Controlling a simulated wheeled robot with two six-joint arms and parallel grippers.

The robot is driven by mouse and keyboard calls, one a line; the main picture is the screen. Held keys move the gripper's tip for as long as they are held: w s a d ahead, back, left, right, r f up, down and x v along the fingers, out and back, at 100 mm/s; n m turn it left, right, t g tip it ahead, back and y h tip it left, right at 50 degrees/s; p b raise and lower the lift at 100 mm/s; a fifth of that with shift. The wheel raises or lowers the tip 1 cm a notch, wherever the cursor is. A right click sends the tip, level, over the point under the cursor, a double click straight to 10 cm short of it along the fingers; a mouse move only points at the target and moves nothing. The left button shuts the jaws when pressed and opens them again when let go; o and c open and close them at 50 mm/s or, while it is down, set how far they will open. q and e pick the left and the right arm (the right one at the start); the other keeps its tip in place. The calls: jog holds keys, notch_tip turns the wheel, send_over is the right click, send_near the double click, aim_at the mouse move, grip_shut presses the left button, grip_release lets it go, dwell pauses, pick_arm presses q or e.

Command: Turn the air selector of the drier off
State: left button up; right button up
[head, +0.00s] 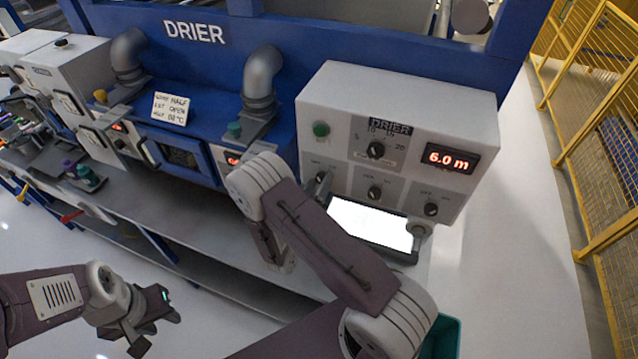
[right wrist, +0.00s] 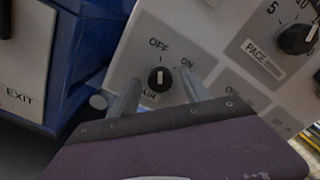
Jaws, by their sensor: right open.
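The drier's white control panel (head: 330,100) stands right of centre in the head view. A black selector knob (right wrist: 160,78) with OFF and ON marks shows in the right wrist view; its lower label is partly hidden and seems to end in "AIR". Its white line looks near upright, towards OFF, but I cannot tell which end points. My right gripper (right wrist: 161,93) is open, with one finger on each side of the knob; contact is unclear. In the head view my arm hides most of that gripper. My left gripper (head: 156,328) is open and empty at lower left, away from the panel.
The PACE knob (right wrist: 297,38) sits up and right of the selector. More knobs (head: 375,192) (head: 431,209), a red 6.0 m display (head: 450,158) and a lit white screen (head: 368,223) are close by. A yellow fence (head: 590,150) stands right.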

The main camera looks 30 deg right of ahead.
jog(key=b+v, duration=0.3)
jog(key=v, duration=0.5)
jog(key=shift+s+a, duration=0.25)
jog(key=shift+s, duration=0.05)
